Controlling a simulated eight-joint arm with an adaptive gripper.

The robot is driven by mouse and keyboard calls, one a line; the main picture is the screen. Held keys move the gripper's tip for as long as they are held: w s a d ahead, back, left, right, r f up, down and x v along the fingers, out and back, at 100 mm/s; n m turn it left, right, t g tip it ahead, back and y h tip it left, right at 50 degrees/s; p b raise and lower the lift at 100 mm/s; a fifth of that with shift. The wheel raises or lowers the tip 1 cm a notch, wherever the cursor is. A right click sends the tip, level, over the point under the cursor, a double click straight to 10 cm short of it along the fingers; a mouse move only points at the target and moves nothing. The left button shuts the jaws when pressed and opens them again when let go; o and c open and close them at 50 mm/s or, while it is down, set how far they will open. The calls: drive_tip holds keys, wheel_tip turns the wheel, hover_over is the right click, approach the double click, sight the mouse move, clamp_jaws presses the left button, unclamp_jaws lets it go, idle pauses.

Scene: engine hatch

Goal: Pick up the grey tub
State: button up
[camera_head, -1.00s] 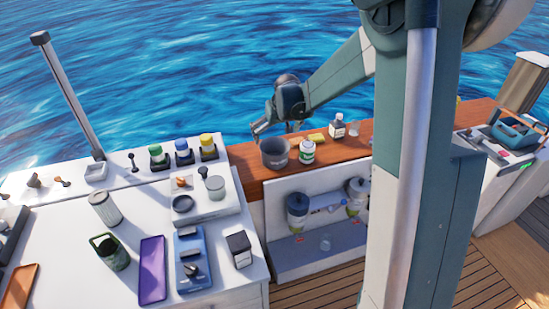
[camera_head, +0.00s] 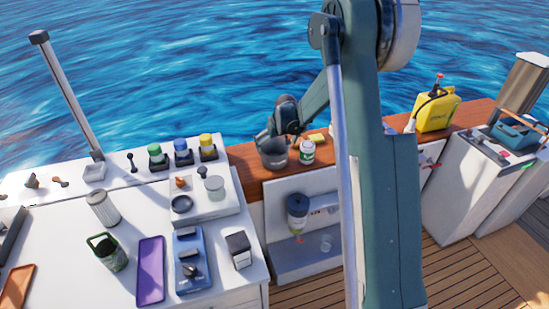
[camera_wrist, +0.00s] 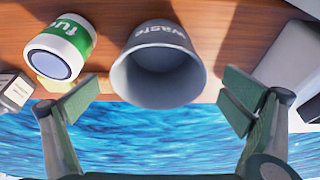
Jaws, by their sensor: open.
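The grey tub (camera_head: 274,156) stands on the wooden ledge just right of the white counter. In the wrist view the tub (camera_wrist: 190,82) shows its open top and the word "WASTE" inside or along its wall.
A white bottle with a green label (camera_head: 306,153) stands close right of the tub, and it is near my left finger in the wrist view (camera_wrist: 62,48). A yellow sponge-like block (camera_head: 317,137) lies behind it. A yellow jug (camera_head: 436,110) stands further right on the ledge.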

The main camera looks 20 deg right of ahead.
sight(274, 152)
drive_tip(key=shift+f, duration=0.1)
drive_tip(key=shift+x, duration=1.2)
drive_tip(key=shift+w+f, duration=0.1)
drive_tip(key=shift+b+x, duration=0.7)
drive_tip(key=shift+x, duration=1.8)
drive_tip(key=shift+w+d, duration=0.1)
drive_tip(key=shift+w, duration=0.05)
drive_tip(key=shift+c, duration=0.7)
drive_tip(key=c, duration=0.8)
drive_tip(key=shift+c, duration=0.2)
wheel_tip(274, 152, up, 10)
drive_tip(key=p, duration=0.1)
